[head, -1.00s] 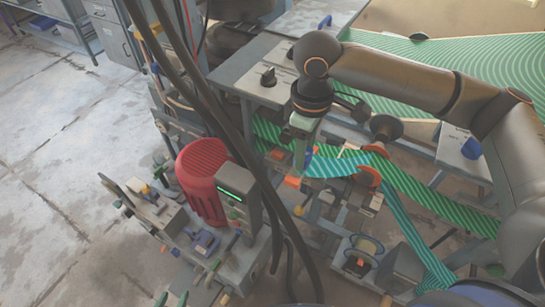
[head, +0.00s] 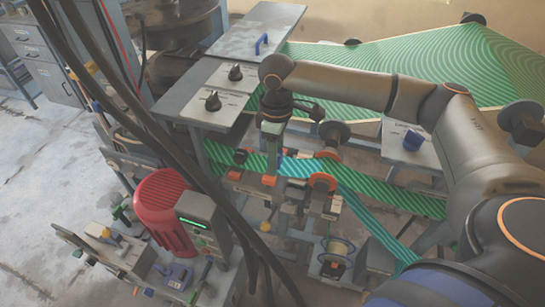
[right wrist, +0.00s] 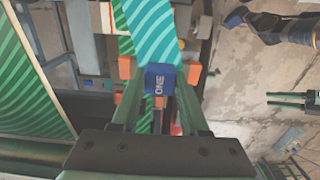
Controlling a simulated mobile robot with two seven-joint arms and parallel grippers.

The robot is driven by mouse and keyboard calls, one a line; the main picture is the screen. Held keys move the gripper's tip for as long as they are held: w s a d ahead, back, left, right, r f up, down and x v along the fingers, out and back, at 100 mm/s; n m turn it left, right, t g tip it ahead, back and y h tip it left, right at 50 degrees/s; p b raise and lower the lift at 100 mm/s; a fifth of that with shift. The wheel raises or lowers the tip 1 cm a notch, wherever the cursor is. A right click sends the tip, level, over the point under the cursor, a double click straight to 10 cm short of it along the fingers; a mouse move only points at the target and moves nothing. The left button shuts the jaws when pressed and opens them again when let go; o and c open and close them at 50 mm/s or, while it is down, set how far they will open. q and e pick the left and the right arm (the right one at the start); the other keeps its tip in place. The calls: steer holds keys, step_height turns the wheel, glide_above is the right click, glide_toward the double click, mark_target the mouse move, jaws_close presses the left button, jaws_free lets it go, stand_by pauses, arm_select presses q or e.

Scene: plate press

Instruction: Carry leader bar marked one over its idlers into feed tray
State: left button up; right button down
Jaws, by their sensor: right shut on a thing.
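My right gripper (right wrist: 158,88) is shut on the blue leader bar (right wrist: 160,78), which reads ONE in the right wrist view. A teal striped strip (right wrist: 152,35) runs away from the bar. In the head view my right gripper (head: 271,150) is at the strip's left end, above the rail, and mostly hides the bar. The teal strip (head: 298,168) passes to the orange-flanged idler (head: 322,182), then slopes down to the right. My left gripper (right wrist: 288,99) shows small at the right wrist view's right side, its fingers apart and empty. I cannot make out the feed tray for certain.
Orange blocks (right wrist: 193,73) stand close beside the bar. A dark green strip (head: 400,196) runs behind the teal one. A red motor (head: 162,205) and thick black cables lie to the left. A panel with black knobs (head: 213,101) is behind my gripper.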

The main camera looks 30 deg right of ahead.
mark_target(281, 152)
steer(key=w+d, duration=0.1)
steer(key=d+f, duration=0.1)
steer(key=w+d, duration=0.1)
steer(key=shift+w+d+f, duration=0.1)
steer(key=shift+w+f, duration=0.2)
step_height(281, 152, down, 2)
steer(key=shift+f+b, duration=0.6)
steer(key=shift+f, duration=1.15)
steer(key=shift+c, duration=1.7)
jaws_free()
step_height(281, 152, up, 12)
steer(key=shift+r, duration=0.25)
steer(key=shift+s, duration=0.15)
